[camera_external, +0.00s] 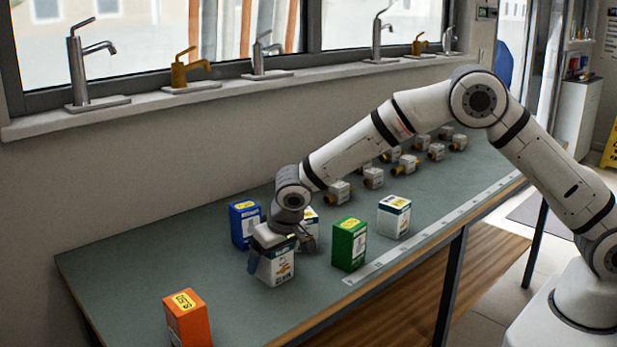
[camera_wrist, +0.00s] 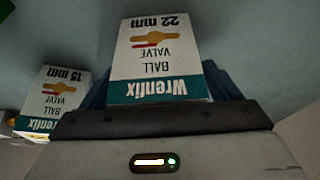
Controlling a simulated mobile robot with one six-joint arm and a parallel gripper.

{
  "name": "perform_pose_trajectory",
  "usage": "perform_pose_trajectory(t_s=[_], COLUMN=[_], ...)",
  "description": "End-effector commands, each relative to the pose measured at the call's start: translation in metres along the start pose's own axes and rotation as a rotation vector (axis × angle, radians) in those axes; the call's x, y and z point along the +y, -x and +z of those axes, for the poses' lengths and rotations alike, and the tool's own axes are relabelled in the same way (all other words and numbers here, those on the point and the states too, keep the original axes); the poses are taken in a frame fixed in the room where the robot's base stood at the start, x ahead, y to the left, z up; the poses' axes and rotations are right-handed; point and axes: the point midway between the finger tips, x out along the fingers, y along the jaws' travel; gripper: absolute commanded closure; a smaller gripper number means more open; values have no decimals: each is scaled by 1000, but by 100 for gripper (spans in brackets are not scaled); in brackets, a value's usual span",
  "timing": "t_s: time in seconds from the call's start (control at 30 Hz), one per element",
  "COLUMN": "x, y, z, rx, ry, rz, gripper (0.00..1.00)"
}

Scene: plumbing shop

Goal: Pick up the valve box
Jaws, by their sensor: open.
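A white and teal valve box (camera_external: 276,266) stands on the bench under my gripper (camera_external: 281,250). In the wrist view this valve box (camera_wrist: 153,60) reads "Wrenfix Ball Valve 22 mm", upside down in the picture. My gripper (camera_wrist: 158,86) is open, with a blue finger showing on each side of the box. I cannot tell whether the fingers touch it. A similar box (camera_wrist: 62,98) marked 15 mm lies to the left in the wrist view. Another white box (camera_external: 310,216) is partly hidden behind my gripper.
A blue box (camera_external: 243,224) stands close behind my gripper, and a green box (camera_external: 349,245) close to its right. A white box (camera_external: 395,220) stands farther right, an orange box (camera_external: 186,319) front left. Several brass-ended fittings (camera_external: 374,178) lie farther back on the bench (camera_external: 150,245).

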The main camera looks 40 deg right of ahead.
Motion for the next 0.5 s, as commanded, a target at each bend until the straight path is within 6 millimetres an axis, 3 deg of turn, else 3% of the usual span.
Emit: perform_pose_trajectory(t_s=[0.23, 0.5], x=[0, 0], y=[-2, -2], z=[0, 0], rx=[1, 0], ry=[-1, -1], rz=[0, 0], gripper=[16, 38])
